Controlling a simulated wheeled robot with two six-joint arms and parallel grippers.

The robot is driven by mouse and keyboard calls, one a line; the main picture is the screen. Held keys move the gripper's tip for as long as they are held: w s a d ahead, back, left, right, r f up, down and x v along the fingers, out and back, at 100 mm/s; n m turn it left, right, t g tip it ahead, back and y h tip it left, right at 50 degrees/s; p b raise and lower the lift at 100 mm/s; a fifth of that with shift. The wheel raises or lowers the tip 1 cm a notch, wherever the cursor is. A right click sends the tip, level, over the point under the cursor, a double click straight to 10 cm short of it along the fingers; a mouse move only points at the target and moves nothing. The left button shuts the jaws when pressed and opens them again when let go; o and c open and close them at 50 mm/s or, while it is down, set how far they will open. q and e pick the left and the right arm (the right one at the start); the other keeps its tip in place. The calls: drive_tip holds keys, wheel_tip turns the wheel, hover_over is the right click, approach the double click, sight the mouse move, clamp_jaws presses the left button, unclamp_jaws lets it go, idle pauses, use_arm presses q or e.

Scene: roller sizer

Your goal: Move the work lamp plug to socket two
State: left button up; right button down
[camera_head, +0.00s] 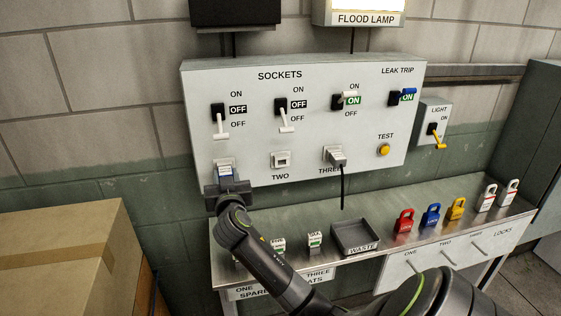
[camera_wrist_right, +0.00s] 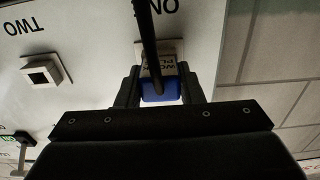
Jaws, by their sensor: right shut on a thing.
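The work lamp plug (camera_wrist_right: 160,90) is blue and grey with a partly readable label and a dark cord. It sits at socket one on the lower left of the sockets panel (camera_head: 300,100); a little blue also shows there in the head view (camera_head: 225,171). My right gripper (camera_head: 226,182) is shut on it, one finger on each side in the wrist view (camera_wrist_right: 160,88). I cannot tell whether the plug is fully seated. Socket two (camera_head: 281,159) is empty, and shows left of the plug in the wrist view (camera_wrist_right: 42,72). My left gripper is out of view.
A grey plug (camera_head: 337,157) with a black cord is in socket three. Switches one (camera_head: 220,122) and two (camera_head: 283,114) point to OFF; switch three (camera_head: 345,97) shows ON. Below, a shelf holds a waste tray (camera_head: 356,251) and coloured padlocks (camera_head: 431,216). A cardboard box (camera_head: 65,250) stands left.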

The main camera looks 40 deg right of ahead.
drive_tip(key=shift+p+v, duration=0.35)
drive_tip(key=shift+v, duration=2.65)
